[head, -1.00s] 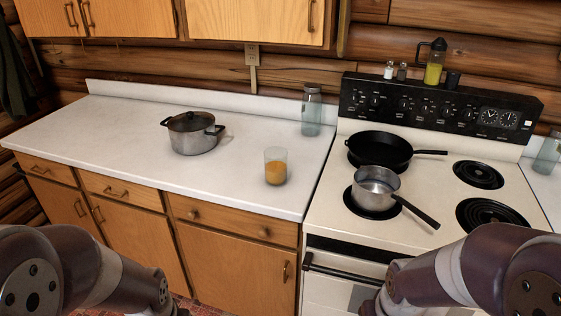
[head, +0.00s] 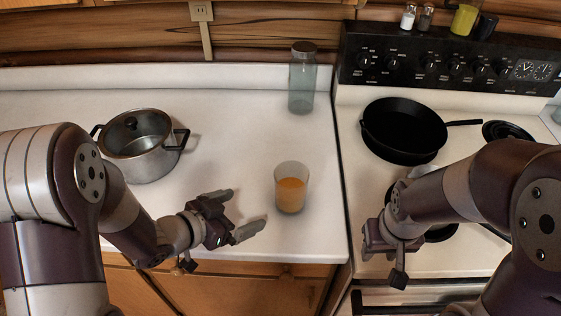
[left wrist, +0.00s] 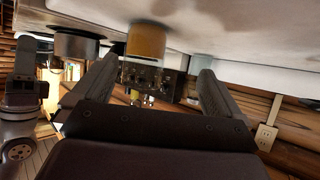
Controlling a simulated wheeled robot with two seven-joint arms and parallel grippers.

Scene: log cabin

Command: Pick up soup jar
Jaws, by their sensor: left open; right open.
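The soup jar (head: 291,190) is a clear glass with orange content, standing upright on the white counter near its front right. My left gripper (head: 246,208) is open and empty just left of the jar, its two fingers pointing toward it with a gap between. In the left wrist view, which is upside down, the jar (left wrist: 147,41) shows ahead between the spread fingers (left wrist: 155,72), beyond their tips. My right gripper (head: 390,262) is open over the stove's front left and holds nothing visible. Its fingers are partly hidden.
A lidded pot (head: 140,160) stands left on the counter. A tall capped glass jar (head: 302,82) stands behind the soup jar. A black skillet (head: 403,130) sits on the stove (head: 350,120). My right arm mostly covers a saucepan.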

